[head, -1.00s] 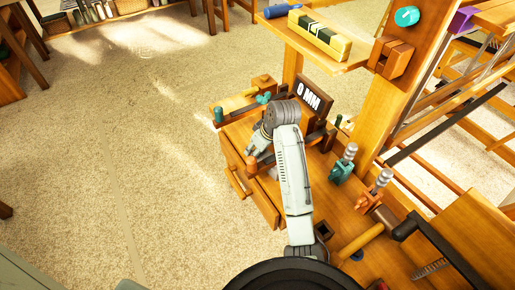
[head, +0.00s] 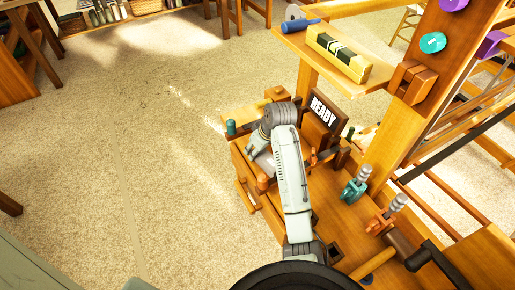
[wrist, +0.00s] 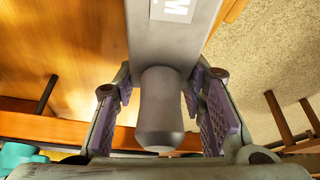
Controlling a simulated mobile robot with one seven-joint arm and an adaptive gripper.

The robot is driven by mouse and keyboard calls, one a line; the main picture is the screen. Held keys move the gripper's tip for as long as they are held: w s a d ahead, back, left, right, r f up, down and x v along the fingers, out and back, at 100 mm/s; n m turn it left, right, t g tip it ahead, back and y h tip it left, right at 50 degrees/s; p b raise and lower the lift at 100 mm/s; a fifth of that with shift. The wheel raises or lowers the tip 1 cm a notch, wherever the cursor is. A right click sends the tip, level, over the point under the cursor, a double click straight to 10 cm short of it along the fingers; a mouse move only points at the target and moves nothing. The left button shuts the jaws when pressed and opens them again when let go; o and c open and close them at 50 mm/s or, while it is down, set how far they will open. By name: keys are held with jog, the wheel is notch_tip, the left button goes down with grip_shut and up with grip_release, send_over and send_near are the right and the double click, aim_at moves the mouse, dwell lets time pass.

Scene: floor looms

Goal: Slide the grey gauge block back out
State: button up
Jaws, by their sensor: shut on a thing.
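In the head view my gripper (head: 256,147) is low over the left side of the wooden bench (head: 325,205). The block cannot be made out there behind my arm.
A dark sign (head: 323,112) reading READY stands just behind my gripper. Teal (head: 355,184) and orange (head: 387,215) clamps stand to the right. A shelf (head: 300,42) holding a yellow-black block (head: 337,52) overhangs the back. Open carpet (head: 130,150) lies left.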

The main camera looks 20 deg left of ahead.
aim_at(266, 155)
jog(key=o, duration=1.3)
jog(key=v, duration=1.1)
jog(key=shift+w+r, duration=0.1)
jog(key=shift+w, duration=0.05)
jog(key=shift+s+d+r, duration=0.2)
jog(key=shift+s+r, duration=0.05)
jog(key=shift+r, duration=0.15)
